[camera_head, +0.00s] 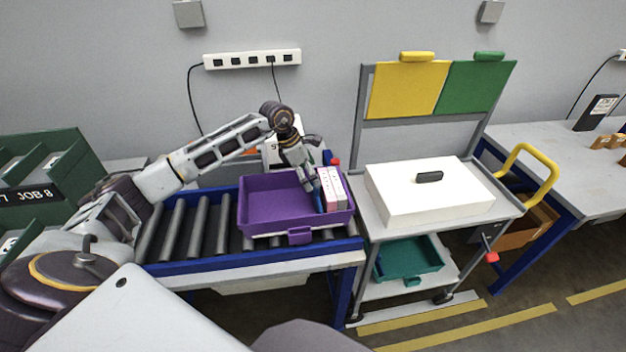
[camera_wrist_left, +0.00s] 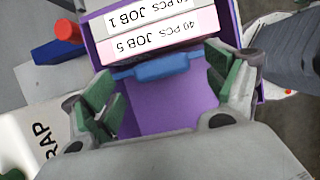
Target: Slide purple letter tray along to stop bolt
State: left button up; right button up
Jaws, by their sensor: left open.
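The purple letter tray (camera_head: 270,205) sits on the roller conveyor, toward its right end, in the head view. It holds several upright boxes at its right side; in the left wrist view two labels read JOB 1 (camera_wrist_left: 148,17) and JOB 5 (camera_wrist_left: 150,40). A blue piece (camera_wrist_left: 150,69) lies beside the JOB 5 box. My left gripper (camera_wrist_left: 165,92) is open over the tray, its green-padded fingers apart, with the tray floor (camera_wrist_left: 175,112) showing between them. A red knob (camera_head: 335,162) stands behind the tray's right end; I cannot tell if it is the stop bolt. My right gripper is not in view.
Bare rollers (camera_head: 195,225) lie left of the tray, within the blue conveyor frame (camera_head: 215,262). A cart with a white lidded box (camera_head: 425,195) stands close to the conveyor's right end. Green JOB bins (camera_head: 45,165) stand at the left, and a workbench (camera_head: 575,150) at the right.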

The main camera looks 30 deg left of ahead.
pick_arm(q)
jog(key=v, duration=0.8)
dwell(0.6)
